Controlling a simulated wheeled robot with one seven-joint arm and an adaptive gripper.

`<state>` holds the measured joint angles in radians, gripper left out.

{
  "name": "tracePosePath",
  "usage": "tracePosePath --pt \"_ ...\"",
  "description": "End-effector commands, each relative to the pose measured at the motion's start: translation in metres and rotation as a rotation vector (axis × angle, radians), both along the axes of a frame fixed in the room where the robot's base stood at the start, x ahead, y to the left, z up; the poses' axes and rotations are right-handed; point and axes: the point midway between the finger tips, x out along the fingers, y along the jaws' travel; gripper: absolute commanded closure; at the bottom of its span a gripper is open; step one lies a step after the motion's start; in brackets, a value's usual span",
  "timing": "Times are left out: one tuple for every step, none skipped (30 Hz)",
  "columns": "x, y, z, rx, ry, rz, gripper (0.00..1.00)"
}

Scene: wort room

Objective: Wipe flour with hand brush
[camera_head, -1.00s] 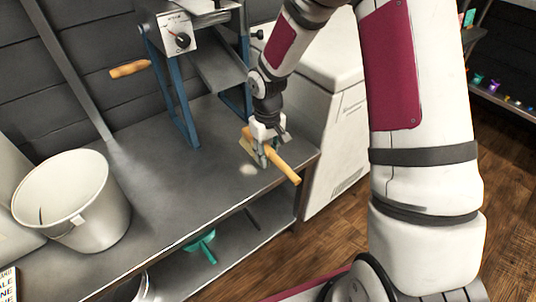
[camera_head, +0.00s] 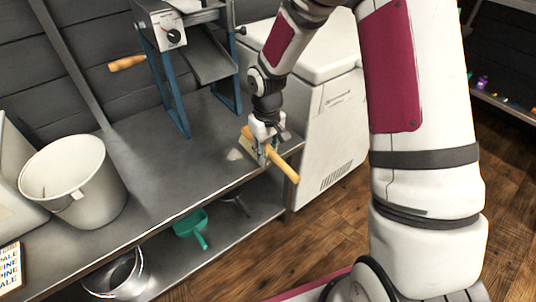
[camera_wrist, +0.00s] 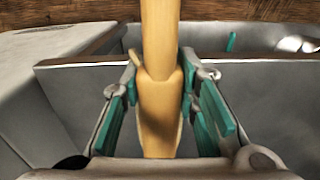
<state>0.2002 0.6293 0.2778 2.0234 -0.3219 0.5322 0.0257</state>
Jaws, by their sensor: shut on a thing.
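My gripper (camera_head: 264,150) is shut on the wooden hand brush (camera_head: 285,166) above the right end of the grey metal table (camera_head: 165,180). The brush's pale handle points to the lower right, past the table's front edge. In the wrist view the brush (camera_wrist: 160,100) sits between the green-padded fingers of my gripper (camera_wrist: 162,112), handle toward the top. A small pale flour patch (camera_head: 235,155) lies on the tabletop just left of the brush. The bristles are hidden, so I cannot tell whether they touch the table.
A white bucket (camera_head: 75,180) stands on the table's left. A mill with blue legs (camera_head: 170,98) stands at the back. A white chest freezer (camera_head: 325,120) adjoins the table's right end. A green scoop (camera_head: 190,224) and a metal pot (camera_head: 118,275) are on the lower shelf.

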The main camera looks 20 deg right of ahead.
Motion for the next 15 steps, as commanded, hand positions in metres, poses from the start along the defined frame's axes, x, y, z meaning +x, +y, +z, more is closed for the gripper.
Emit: tracePosePath --pt "0.000 0.000 0.011 -0.001 -0.002 0.001 1.00" --pt "0.000 0.001 0.013 -0.001 -0.002 0.001 1.00" --pt "0.000 0.001 0.017 -0.001 -0.002 0.001 1.00" --pt "0.001 0.002 0.020 -0.001 -0.002 0.001 1.00" --pt "0.001 0.002 0.022 -0.001 -0.002 0.000 1.00" --pt "0.001 0.002 0.026 -0.001 -0.002 0.000 1.00" --pt "0.001 0.003 0.029 -0.001 -0.002 0.000 1.00" --pt "0.001 0.003 0.031 -0.001 -0.003 0.000 1.00" --pt "0.001 0.004 0.035 -0.001 -0.003 0.000 1.00" --pt "0.001 0.004 0.038 -0.001 -0.003 0.000 1.00" --pt "0.001 0.005 0.041 -0.001 -0.003 0.000 1.00" --pt "0.001 0.005 0.044 -0.001 -0.003 0.000 1.00" --pt "0.001 0.006 0.047 -0.001 -0.003 0.000 1.00" --pt "0.001 0.006 0.050 -0.001 -0.003 0.000 1.00" --pt "0.001 0.007 0.053 -0.001 -0.003 0.000 1.00"
